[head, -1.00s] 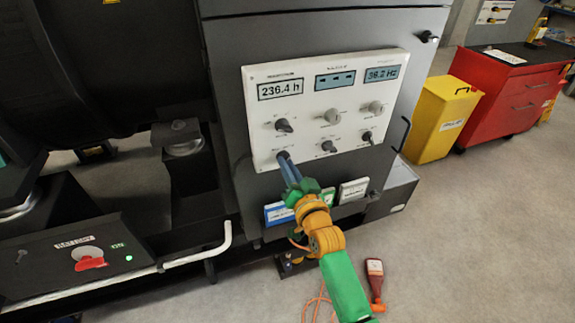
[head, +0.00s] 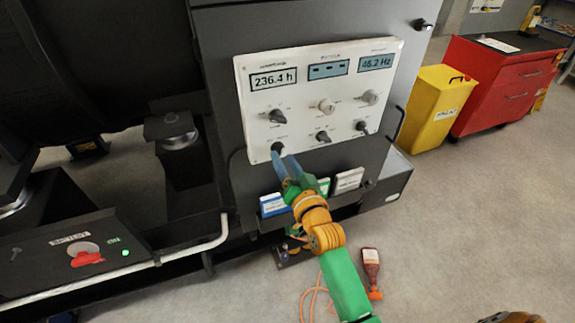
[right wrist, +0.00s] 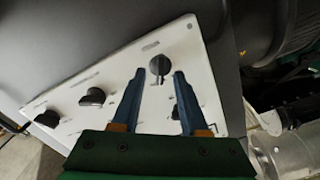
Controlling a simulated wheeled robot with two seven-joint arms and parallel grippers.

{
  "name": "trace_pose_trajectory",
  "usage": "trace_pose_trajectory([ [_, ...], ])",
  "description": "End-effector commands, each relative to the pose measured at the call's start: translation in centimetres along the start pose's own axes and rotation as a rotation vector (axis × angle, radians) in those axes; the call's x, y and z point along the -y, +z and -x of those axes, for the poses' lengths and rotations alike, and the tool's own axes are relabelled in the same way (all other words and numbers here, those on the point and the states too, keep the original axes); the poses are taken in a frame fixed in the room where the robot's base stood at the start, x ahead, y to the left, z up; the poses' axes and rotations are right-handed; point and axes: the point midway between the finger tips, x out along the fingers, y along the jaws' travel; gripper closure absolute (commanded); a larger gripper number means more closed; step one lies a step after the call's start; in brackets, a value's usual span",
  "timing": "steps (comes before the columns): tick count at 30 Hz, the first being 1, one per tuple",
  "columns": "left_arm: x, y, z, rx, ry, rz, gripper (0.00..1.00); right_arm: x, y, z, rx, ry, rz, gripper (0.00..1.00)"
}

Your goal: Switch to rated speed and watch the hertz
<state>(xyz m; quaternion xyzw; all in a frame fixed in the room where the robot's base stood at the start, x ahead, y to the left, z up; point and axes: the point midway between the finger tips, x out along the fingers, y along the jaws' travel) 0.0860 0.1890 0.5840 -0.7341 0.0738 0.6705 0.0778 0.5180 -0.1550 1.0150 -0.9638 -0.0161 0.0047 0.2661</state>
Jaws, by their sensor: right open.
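A white control panel (head: 393,90) is on the front of a dark cabinet. Its left display (head: 273,79) reads 236.4 h, its middle display (head: 328,69) shows dashes, and its right display (head: 376,62) reads about 46.2 Hz. Several knobs sit below. My right gripper (head: 283,157) is open, its blue fingers pointing at the lower-left dark knob (head: 278,147). In the right wrist view that knob (right wrist: 160,66) shows just beyond and between the open fingertips (right wrist: 159,74); contact cannot be told. My left gripper is not in view.
Coloured binders (head: 272,204) sit in a rack under the panel. A battery box (head: 75,260) with a red switch and lit green lamp is at lower left. A red bottle (head: 371,268) and an orange cable lie on the floor. A yellow bin (head: 432,108) and red cabinet (head: 500,82) stand at right.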

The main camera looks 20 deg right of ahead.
Motion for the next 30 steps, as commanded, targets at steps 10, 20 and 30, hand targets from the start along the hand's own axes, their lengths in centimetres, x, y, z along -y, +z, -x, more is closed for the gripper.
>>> trace_pose_trajectory([
  [10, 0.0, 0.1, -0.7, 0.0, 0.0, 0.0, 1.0, 0.0, 0.0, 5.4, -0.002, -0.001, -0.001, 0.56],
  [20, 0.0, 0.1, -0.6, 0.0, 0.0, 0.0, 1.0, 0.0, -0.1, 5.5, -0.003, -0.001, -0.001, 0.56],
  [30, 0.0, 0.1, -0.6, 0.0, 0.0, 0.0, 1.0, -7.3, 16.8, 9.1, 0.434, 0.129, 0.169, 0.56],
])
